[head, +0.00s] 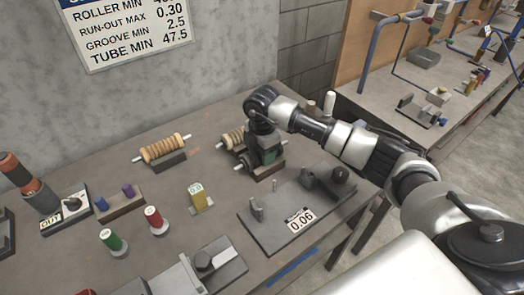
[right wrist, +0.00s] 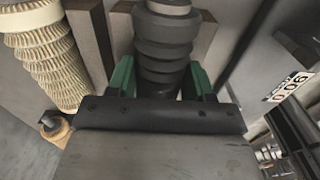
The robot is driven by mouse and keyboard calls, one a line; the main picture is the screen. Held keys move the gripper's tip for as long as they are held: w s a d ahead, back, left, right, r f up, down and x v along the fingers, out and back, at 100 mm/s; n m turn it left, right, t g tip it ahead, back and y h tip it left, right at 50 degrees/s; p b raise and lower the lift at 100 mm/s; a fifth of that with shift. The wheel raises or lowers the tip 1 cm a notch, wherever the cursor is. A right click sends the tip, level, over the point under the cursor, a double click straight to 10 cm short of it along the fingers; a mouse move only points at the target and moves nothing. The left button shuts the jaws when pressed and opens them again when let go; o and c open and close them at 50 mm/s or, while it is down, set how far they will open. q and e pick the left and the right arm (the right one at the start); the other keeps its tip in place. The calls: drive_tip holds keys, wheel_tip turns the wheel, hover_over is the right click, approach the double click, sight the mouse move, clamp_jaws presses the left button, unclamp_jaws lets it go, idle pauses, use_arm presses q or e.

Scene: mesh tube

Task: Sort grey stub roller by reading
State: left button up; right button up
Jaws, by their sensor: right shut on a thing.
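My right gripper (head: 266,158) is over the dark cradle block (head: 265,172) at the table's middle. Its green fingers are shut on the grey stub roller, a dark ribbed cylinder (right wrist: 166,45) in the right wrist view. In the head view the gripper hides most of this roller; a pale shaft end (head: 239,168) sticks out to the left. I cannot tell whether the roller still touches the cradle. The gauge plate (head: 285,236) in front has a display (head: 301,219) reading 0.06. The wall sign (head: 124,27) gives run-out max 0.30. My left gripper is out of view.
A tan ribbed roller (head: 162,148) sits on a cradle at left; another (head: 231,138) is partly behind my gripper. An OUT plate (head: 70,219) is at far left. Green (head: 113,240), red (head: 155,219) and yellow (head: 197,194) pieces stand at front left.

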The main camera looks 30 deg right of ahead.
idle(0.4)
drive_tip(key=o, duration=1.2)
wheel_tip(320, 180, up, 11)
drive_tip(key=shift+f+b, duration=0.2)
drive_tip(key=shift+b, duration=0.6)
wheel_tip(320, 180, up, 7)
drive_tip(key=p, duration=0.5)
